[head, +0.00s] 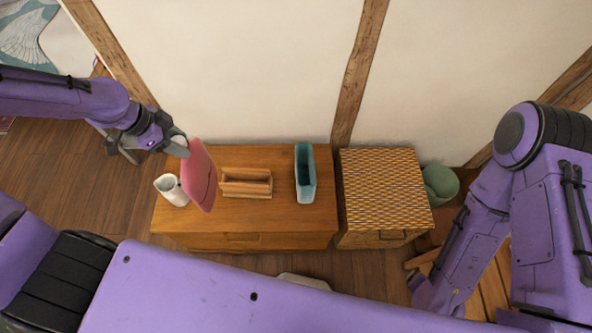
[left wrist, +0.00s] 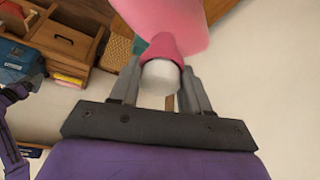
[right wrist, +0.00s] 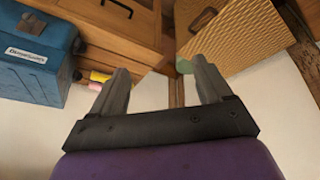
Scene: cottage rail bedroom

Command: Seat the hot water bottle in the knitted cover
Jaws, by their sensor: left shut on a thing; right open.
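The pink hot water bottle (head: 199,178) is in my left gripper (head: 182,146), which is shut on its white stopper end. It hangs tilted above the left part of the wooden dresser. In the left wrist view, the white stopper (left wrist: 160,78) sits between the fingers and the pink body (left wrist: 172,22) extends beyond them. A teal, open-topped sleeve (head: 306,180), which looks like the knitted cover, stands upright on the dresser, to the right of the bottle and apart from it. My right gripper (right wrist: 155,85) is open and empty; in the head view its fingers are not seen.
A wooden holder (head: 246,190) stands on the dresser (head: 270,225) between bottle and sleeve. A white jug (head: 171,190) stands at the dresser's left. A woven-topped cabinet (head: 383,190) and a green bin (head: 440,184) are to the right. A blue labelled box (right wrist: 38,60) shows in the right wrist view.

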